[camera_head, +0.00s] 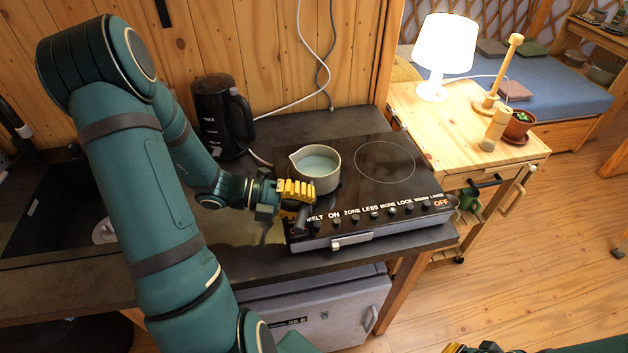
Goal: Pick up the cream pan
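The cream pan (316,181) is a small round pan with a pouring lip and a pale bluish-green inside. It sits upright on the left part of the black cooktop. My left gripper (297,200), with yellow fingers, is at the pan's near left side, low over the cooktop's front left corner. I cannot tell whether the fingers are closed on anything or touch the pan. Only a bit of my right gripper (475,348) shows at the bottom edge, away from the pan.
The cooktop (385,190) has front knobs and an empty ring to the right. A black kettle (222,117) stands behind my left arm, with a sink at the far left.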

